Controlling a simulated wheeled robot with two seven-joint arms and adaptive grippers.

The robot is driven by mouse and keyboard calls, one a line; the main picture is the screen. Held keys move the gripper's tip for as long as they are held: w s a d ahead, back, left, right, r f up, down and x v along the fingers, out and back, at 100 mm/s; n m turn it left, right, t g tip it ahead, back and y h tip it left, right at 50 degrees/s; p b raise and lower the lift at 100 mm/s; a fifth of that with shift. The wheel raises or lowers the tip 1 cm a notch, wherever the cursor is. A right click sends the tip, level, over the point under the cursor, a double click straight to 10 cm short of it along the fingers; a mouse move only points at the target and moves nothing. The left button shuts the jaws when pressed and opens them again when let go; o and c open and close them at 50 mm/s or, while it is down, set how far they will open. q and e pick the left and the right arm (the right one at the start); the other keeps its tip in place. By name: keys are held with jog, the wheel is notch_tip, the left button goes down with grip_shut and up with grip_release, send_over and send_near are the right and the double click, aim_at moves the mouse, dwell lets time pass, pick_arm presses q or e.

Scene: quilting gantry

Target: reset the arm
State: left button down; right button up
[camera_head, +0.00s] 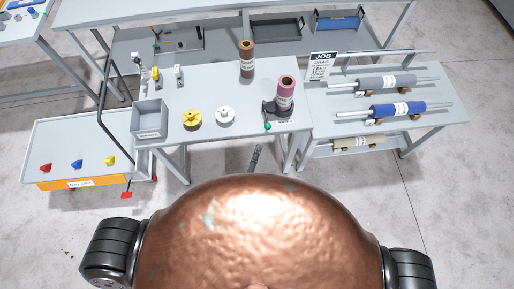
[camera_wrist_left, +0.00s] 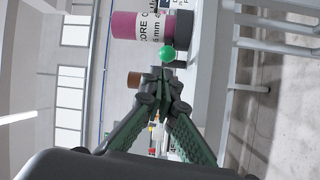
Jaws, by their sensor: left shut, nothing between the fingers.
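My left gripper (camera_head: 257,152) shows small and dark in front of the middle table's front edge, just above my copper-coloured body. In the left wrist view its green-padded fingers (camera_wrist_left: 161,88) are together with nothing between them. A pink roll (camera_head: 286,90) with a white label stands upright on a dark holder with a green knob (camera_head: 267,126). In the left wrist view the pink roll (camera_wrist_left: 124,26) and green knob (camera_wrist_left: 167,54) lie just beyond the fingertips, apart from them as far as I can tell. My right gripper is not in view.
The middle table (camera_head: 210,76) bears a brown roll (camera_head: 247,58), a yellow spool (camera_head: 192,118), a white spool (camera_head: 225,115) and a grey bin (camera_head: 150,120). A rack at right holds grey (camera_head: 386,82) and blue (camera_head: 398,109) rolls. A low cart (camera_head: 82,140) stands left. Floor is clear at right.

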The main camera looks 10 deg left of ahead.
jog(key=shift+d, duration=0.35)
